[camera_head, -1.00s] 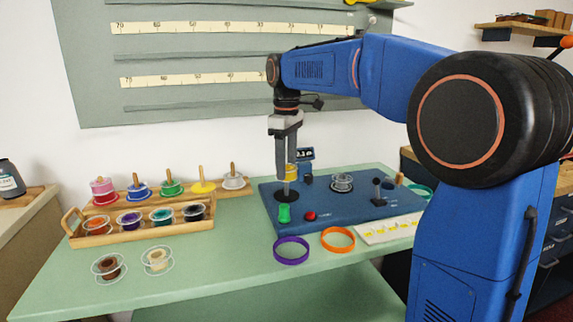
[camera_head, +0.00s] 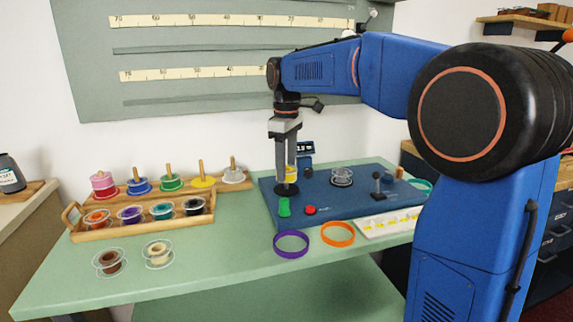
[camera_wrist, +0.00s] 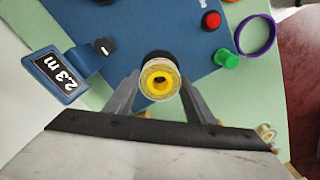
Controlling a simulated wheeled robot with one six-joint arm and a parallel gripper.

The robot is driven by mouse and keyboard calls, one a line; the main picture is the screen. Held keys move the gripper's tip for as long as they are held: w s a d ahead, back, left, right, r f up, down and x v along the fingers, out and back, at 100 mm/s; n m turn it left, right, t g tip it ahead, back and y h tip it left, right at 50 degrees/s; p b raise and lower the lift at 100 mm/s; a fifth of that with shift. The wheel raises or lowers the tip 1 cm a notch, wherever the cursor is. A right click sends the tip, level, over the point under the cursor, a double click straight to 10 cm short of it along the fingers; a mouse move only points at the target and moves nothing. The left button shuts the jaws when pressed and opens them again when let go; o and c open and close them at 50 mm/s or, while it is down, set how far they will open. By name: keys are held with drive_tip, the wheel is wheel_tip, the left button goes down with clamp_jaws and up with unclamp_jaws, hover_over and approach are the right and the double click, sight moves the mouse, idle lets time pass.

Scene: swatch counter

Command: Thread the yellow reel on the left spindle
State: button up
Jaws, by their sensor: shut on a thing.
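The yellow reel (camera_head: 291,173) has clear flanges and is held between the fingers of my gripper (camera_head: 286,180). In the wrist view the yellow reel (camera_wrist: 160,85) sits between the fingertips (camera_wrist: 158,92), its hole facing the camera. It is over the round black base (camera_head: 286,189) at the left of the blue board. The black base also shows behind the reel in the wrist view (camera_wrist: 158,56). The left spindle's post is hidden; I cannot tell whether it is inside the reel's hole or whether the reel touches the base.
A clear reel (camera_head: 342,177) sits farther right on the blue board (camera_head: 330,205). A green knob (camera_head: 284,207) and red button (camera_head: 310,210) are in front; the display (camera_head: 305,148) is behind. Purple (camera_head: 291,243) and orange (camera_head: 338,234) rings lie at the front. A wooden rack (camera_head: 140,229) holds reels at left.

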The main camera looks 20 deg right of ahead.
drive_tip(key=o, duration=1.1)
drive_tip(key=shift+r, duration=3.5)
